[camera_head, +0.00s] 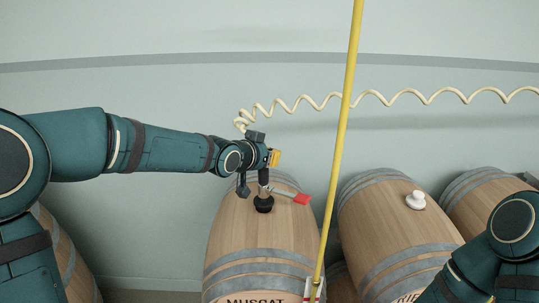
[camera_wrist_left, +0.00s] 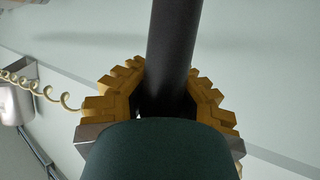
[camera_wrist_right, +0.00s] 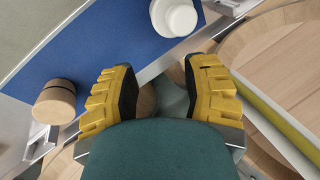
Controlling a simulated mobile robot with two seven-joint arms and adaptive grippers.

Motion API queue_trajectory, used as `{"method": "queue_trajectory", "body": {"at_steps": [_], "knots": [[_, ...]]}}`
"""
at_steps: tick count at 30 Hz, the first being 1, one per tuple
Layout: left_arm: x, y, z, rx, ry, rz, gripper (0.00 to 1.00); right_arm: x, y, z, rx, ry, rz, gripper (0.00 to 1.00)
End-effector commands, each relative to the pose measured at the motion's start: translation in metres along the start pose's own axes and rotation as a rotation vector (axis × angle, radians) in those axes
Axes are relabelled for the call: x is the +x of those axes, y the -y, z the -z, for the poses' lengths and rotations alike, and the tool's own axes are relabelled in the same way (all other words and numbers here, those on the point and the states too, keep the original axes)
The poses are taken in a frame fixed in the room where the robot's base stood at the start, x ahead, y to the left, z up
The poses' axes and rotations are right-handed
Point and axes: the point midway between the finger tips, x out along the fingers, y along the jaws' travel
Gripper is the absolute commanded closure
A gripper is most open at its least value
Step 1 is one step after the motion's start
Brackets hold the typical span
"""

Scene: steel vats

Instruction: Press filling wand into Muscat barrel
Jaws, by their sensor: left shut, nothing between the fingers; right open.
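The Muscat barrel (camera_head: 232,240) is pale wood with grey hoops; its label shows at the bottom edge in the head view. The filling wand (camera_head: 263,178) stands upright at its top, with a black cone (camera_head: 263,204) at the bunghole and a red lever (camera_head: 302,198) to the right. How deep the cone sits is unclear. My left gripper (camera_head: 274,158) is shut at the wand's upper end. In the left wrist view the dark tube (camera_wrist_left: 172,50) runs by the fingers; contact is unclear. My right gripper (camera_wrist_right: 158,90) is open and empty.
A second barrel (camera_head: 385,240) with a white bung (camera_head: 415,200) stands to the right. A yellow pole (camera_head: 343,120) crosses before the barrels. A coiled hose (camera_head: 390,98) runs right. In the right wrist view a blue surface (camera_wrist_right: 110,55) holds a wooden bung (camera_wrist_right: 55,102) and white bung (camera_wrist_right: 174,16).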

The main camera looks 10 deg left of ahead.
Motion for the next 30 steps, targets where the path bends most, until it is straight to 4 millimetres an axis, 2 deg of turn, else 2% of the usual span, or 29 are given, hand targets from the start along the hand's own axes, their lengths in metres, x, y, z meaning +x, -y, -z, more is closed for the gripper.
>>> {"method": "queue_trajectory", "body": {"at_steps": [20,21,23,24,30], "knots": [[0.005,0.000,-0.011,0.001,-0.001,0.000,1.00,0.011,-0.004,-0.001,0.000,0.000,0.000,0.53],[0.005,0.000,-0.011,0.001,-0.001,0.000,0.97,0.011,-0.004,-0.001,0.000,0.000,0.000,0.53],[0.005,0.000,-0.011,0.001,-0.001,0.000,0.76,0.010,-0.004,-0.001,0.000,0.000,0.000,0.53],[0.005,0.000,-0.011,0.001,-0.001,0.000,0.62,0.010,-0.004,-0.001,0.000,0.000,0.000,0.53],[0.005,0.000,-0.010,0.001,-0.001,0.000,0.61,0.010,-0.004,-0.001,0.000,0.000,0.000,0.53]]}}
